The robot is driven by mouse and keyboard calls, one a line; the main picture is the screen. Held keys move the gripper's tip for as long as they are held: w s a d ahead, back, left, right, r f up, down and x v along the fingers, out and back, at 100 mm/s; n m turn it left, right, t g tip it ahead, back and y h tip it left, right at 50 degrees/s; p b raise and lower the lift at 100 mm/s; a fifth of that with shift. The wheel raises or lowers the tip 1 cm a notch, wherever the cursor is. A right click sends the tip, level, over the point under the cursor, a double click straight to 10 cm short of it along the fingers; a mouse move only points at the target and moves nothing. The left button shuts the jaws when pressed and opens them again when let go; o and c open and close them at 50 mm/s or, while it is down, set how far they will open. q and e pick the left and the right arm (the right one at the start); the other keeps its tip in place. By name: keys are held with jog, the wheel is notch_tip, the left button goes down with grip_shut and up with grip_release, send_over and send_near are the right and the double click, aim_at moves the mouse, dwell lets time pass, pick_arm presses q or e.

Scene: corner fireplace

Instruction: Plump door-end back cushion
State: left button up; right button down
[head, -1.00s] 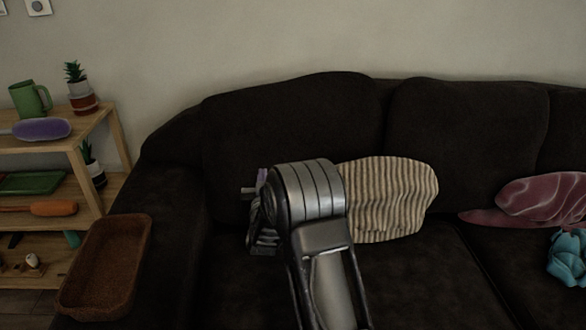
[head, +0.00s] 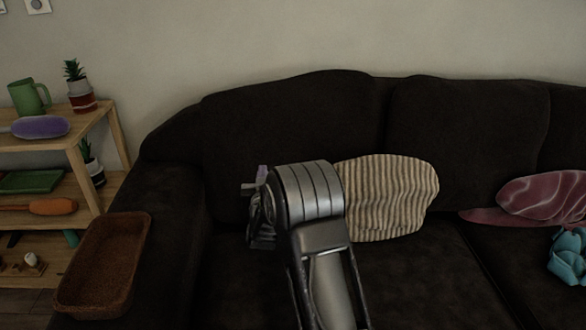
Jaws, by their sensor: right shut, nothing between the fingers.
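The dark brown sofa (head: 380,290) has several back cushions. The left-end back cushion (head: 290,120) leans against the sofa back beside the left arm; I cannot tell from this view which end is the door end. My right gripper (head: 256,190) is in front of that cushion's lower part, mostly hidden behind my own wrist; its fingers are shut with nothing seen between them. I cannot tell whether it touches the cushion. My left gripper is not in view.
A beige striped cushion (head: 390,195) stands just right of my wrist. A brown tray (head: 103,265) rests at the left sofa arm. A wooden shelf (head: 115,140) stands at left. A pink cushion (head: 545,197) and a blue crumpled thing (head: 568,255) lie at right.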

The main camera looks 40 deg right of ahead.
jog(key=shift+w+d+f, duration=0.1)
jog(key=shift+w+d, duration=0.25)
jog(key=s+d+b, duration=0.2)
jog(key=s+d, duration=0.3)
jog(key=s, duration=0.2)
jog(key=shift+s+d+r, duration=0.15)
jog(key=shift+s+r, duration=0.1)
jog(key=shift+s, duration=0.05)
dwell(0.5)
